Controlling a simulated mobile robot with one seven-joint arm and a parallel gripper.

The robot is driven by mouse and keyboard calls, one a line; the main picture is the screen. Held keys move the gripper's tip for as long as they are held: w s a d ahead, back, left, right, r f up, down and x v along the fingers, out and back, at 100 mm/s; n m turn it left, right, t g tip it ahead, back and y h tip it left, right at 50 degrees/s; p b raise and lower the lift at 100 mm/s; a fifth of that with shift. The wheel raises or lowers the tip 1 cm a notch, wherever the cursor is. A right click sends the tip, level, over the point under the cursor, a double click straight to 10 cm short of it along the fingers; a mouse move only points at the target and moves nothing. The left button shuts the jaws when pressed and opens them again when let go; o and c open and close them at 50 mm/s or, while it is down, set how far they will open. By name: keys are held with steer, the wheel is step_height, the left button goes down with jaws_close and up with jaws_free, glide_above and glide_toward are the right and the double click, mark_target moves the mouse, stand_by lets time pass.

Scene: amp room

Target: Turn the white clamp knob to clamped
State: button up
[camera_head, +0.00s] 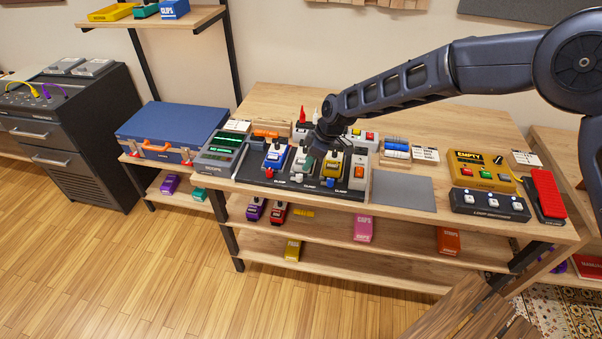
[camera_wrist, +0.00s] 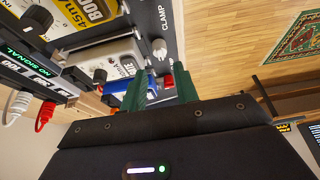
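The white clamp knob (camera_wrist: 160,48) stands on the dark board beside a "CLAMP" label, in front of a white pedal (camera_wrist: 105,62), in the wrist view. A small white knob (camera_head: 297,180) shows at the board's front edge in the head view. My gripper (camera_wrist: 160,88) is open, its two green fingers apart and empty. The knob lies beyond the fingertips, apart from them. In the head view my gripper (camera_head: 314,150) hangs over the middle of the board and hides much of the white pedal. I cannot tell which way the knob is turned.
A blue pedal (camera_head: 275,157) stands to the left and a yellow pedal (camera_head: 331,166) to the right on the black board (camera_head: 248,177). A grey mat (camera_head: 403,190) lies bare at right. A tester with a green display (camera_head: 220,145) stands at left.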

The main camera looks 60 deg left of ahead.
mark_target(300, 174)
steer(key=x, duration=0.7)
jaws_close()
